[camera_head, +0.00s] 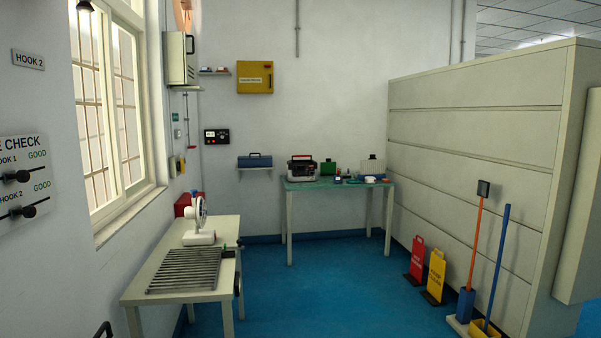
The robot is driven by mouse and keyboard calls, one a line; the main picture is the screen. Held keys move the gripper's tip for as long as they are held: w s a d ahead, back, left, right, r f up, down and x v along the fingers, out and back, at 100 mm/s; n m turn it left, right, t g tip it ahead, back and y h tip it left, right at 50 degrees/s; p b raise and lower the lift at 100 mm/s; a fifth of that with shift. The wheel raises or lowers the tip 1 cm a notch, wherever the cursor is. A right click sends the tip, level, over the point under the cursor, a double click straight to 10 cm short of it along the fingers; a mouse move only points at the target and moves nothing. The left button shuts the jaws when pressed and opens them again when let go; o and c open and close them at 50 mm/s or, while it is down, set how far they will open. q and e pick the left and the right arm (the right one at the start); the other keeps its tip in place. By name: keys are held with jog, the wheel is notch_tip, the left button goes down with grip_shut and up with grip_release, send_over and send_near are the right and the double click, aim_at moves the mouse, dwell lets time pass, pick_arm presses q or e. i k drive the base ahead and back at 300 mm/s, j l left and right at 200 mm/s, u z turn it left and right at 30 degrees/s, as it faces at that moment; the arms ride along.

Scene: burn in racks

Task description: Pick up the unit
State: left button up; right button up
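No label marks which object is the unit, so I cannot tell which one it is. A white device like a small desk fan (200,220) stands upright on the near table (226,290) at left. Neither of my grippers can be made out in the head view.
A ribbed metal rack (185,270) covers the near table's front. A red box (188,204) is behind the fan. Red (417,260) and yellow (436,275) floor signs and long-handled tools line the right partition (470,140). Blue floor (320,290) between is clear.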

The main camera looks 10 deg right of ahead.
aim_at(295, 172)
jog(key=i+l+z, duration=0.2)
jog(key=i+z, duration=0.2)
jog(key=i, duration=0.2)
jog(key=i+z, duration=0.35)
jog(key=i, duration=0.25)
jog(key=i+j+z, duration=0.15)
jog(key=i+z, duration=0.25)
jog(key=i, duration=0.2)
jog(key=i+u, duration=0.2)
jog(key=i, duration=0.35)
jog(key=i+u, duration=0.2)
jog(key=i, duration=0.35)
jog(key=i+l+u, duration=0.25)
jog(key=i, duration=0.3)
jog(key=i+l+u, duration=0.2)
jog(key=i, duration=0.35)
jog(key=i+j+z, duration=0.1)
jog(key=i, duration=0.35)
jog(key=i+j+z, duration=0.1)
jog(key=i, duration=0.35)
jog(key=i+j+z, duration=0.1)
jog(key=i+j, duration=0.15)
jog(key=i, duration=0.25)
jog(key=i+j+z, duration=0.1)
jog(key=i+j, duration=0.15)
jog(key=i, duration=0.15)
jog(key=i+j+z, duration=0.1)
jog(key=i+j, duration=0.15)
jog(key=i, duration=0.2)
